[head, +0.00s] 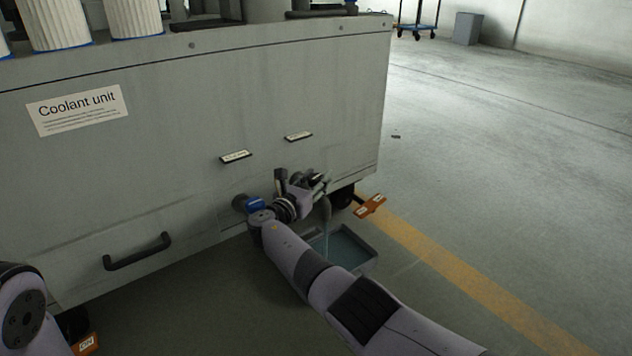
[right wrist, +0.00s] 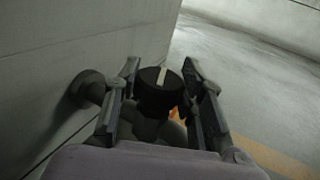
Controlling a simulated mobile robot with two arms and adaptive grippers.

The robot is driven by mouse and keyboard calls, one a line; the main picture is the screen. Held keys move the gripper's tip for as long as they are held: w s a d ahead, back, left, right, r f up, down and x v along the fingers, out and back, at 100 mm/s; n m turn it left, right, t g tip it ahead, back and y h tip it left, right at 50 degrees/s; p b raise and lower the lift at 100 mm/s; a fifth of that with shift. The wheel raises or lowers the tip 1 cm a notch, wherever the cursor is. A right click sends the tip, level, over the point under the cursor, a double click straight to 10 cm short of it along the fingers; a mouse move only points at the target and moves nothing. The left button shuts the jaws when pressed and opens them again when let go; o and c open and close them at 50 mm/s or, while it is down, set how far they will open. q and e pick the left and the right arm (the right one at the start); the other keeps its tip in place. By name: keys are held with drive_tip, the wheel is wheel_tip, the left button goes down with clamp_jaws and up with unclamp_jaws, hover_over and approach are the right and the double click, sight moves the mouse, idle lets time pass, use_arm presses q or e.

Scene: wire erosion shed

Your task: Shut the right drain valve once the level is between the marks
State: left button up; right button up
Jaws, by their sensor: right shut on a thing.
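My right gripper (head: 316,182) is at the right drain valve, low on the front of the grey coolant unit (head: 150,150). In the right wrist view its fingers (right wrist: 163,100) stand on both sides of a black knob (right wrist: 156,97) with a white line across its top, and are shut on it. A grey pipe fitting (right wrist: 88,88) comes out of the cabinet wall beside it. A pale stream (head: 326,212) appears to fall below the valve into a grey tray (head: 372,254) holding bluish liquid. I cannot make out level marks. My left gripper is out of view.
Two small labels, left (head: 236,156) and right (head: 298,136), sit above the valve area. A black handle (head: 138,251) is on the cabinet's lower left. An orange tag (head: 370,206) is near the right castor.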

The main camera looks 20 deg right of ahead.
sight(312, 183)
idle(0.3)
drive_tip(key=o, duration=1.2)
drive_tip(key=shift+v, duration=3.75)
